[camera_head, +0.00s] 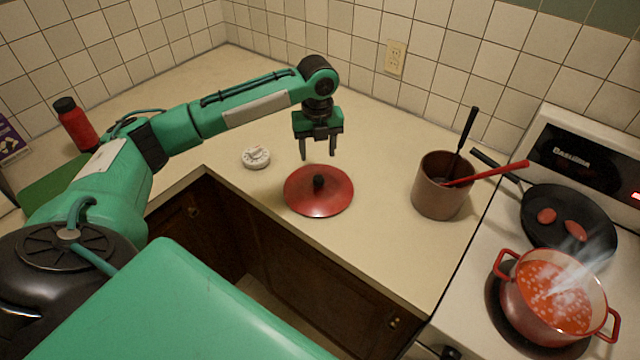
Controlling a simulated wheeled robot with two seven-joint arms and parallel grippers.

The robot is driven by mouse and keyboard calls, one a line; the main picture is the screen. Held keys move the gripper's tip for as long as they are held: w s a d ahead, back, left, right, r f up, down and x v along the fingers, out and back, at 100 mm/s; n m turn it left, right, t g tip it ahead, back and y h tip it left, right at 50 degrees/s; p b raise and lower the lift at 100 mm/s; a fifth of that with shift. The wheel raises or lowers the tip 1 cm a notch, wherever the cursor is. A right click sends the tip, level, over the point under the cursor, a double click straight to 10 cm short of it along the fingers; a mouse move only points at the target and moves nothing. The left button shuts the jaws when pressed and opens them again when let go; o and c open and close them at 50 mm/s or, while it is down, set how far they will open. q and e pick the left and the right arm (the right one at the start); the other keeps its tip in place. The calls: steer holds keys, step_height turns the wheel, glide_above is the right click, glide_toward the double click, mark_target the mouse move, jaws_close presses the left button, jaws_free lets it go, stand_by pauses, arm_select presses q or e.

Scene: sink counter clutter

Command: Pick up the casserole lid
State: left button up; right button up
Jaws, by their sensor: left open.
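The red casserole lid (330,202) lies on the beige counter near its front edge, with its black knob (319,182) on top. My left gripper (318,156) points down above and just behind the lid's knob in the picture. Its two fingers are apart with nothing between them. A gap shows between the fingertips and the knob. The red casserole pot (537,325) stands uncovered on the stove at the right, with steaming orange-red food in it. My right gripper is not in view.
A brown utensil crock (438,190) with a black and a red handle stands right of the lid. A small white round timer (256,157) lies to the left. A black frying pan (568,205) sits on the stove. A red bottle (77,128) stands far left.

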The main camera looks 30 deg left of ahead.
mark_target(318, 178)
arm_select(q)
steer(key=f, duration=0.3)
steer(key=shift+w+f, duration=0.2)
step_height(318, 178, down, 3)
steer(key=shift+r+p, duration=0.1)
steer(key=shift+p, duration=0.9)
step_height(318, 178, down, 4)
steer(key=shift+w+a+r+p, duration=0.15)
steer(key=shift+r+p, duration=0.1)
steer(key=shift+p, duration=0.35)
steer(key=shift+f, duration=0.2)
jaws_close()
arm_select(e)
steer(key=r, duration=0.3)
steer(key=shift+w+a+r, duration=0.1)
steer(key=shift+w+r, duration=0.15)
arm_select(q)
steer(key=shift+r, duration=0.1)
